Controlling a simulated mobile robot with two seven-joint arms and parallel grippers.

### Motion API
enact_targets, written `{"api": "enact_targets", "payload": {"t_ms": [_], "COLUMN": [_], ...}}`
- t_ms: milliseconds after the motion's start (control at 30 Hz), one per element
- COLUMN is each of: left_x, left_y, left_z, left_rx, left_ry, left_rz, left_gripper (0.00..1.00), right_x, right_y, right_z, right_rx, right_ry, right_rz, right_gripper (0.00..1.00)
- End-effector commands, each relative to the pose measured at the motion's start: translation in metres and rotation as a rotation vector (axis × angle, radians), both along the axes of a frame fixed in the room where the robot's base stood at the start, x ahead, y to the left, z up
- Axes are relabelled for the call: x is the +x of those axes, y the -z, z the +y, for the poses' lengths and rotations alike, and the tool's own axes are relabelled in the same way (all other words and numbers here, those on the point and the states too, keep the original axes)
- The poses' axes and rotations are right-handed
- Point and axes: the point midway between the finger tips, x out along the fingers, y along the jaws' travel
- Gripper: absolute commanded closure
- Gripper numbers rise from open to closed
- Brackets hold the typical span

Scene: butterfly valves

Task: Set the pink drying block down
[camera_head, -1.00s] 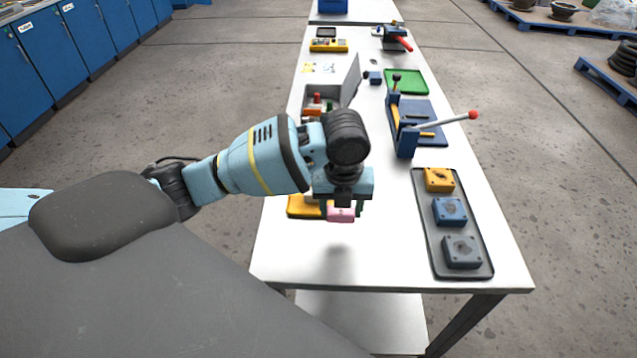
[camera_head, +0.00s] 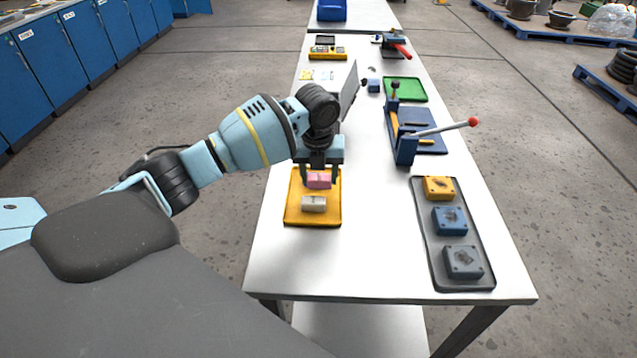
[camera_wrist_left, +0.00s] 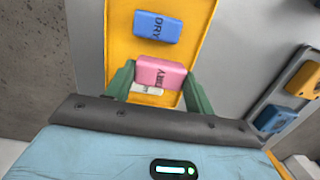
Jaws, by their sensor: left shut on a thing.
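My left gripper (camera_head: 320,178) is shut on the pink block (camera_head: 318,182), over the far half of the yellow tray (camera_head: 293,211). The pink block also shows in the left wrist view (camera_wrist_left: 160,74), between the green fingers, with dark lettering on it. I cannot tell whether it touches the tray. A pale grey-white block (camera_head: 314,204) lies on the tray's near half; in the wrist view the pink block partly hides it. A blue block (camera_wrist_left: 157,26) marked DRY lies on the tray beyond the pink one; my gripper hides it in the head view. My right gripper is not in view.
A green tray (camera_head: 405,90) and tools are farther back. The white table's near middle is clear.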

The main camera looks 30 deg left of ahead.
Motion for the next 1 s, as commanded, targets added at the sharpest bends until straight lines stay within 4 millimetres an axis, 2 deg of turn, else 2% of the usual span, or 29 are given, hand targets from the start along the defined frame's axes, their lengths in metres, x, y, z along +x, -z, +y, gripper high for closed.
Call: {"api": "enact_targets", "payload": {"t_ms": [100, 333, 733, 767, 900, 1000], "left_x": [0.005, 0.004, 0.004, 0.004, 0.004, 0.004], "left_y": [0.004, 0.034, 0.040, 0.040, 0.039, 0.039], "left_z": [0.006, 0.006, 0.006, 0.006, 0.006, 0.006], "left_rx": [0.000, 0.001, 0.001, 0.001, 0.001, 0.001], "left_ry": [-0.001, -0.001, -0.001, -0.001, 0.000, 0.000], "left_rz": [0.002, 0.000, 0.000, 0.000, 0.000, 0.000], "left_gripper": [0.76, 0.76, 0.76, 0.45, 0.27, 0.25], "right_x": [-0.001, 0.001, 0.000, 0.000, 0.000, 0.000], "right_y": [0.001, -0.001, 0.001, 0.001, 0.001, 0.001], "right_z": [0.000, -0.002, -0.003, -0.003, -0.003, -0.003], "right_rx": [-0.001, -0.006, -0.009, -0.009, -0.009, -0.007], "right_ry": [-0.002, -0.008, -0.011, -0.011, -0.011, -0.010], "right_rz": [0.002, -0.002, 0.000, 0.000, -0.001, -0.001], "right_gripper": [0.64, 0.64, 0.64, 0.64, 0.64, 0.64]}}
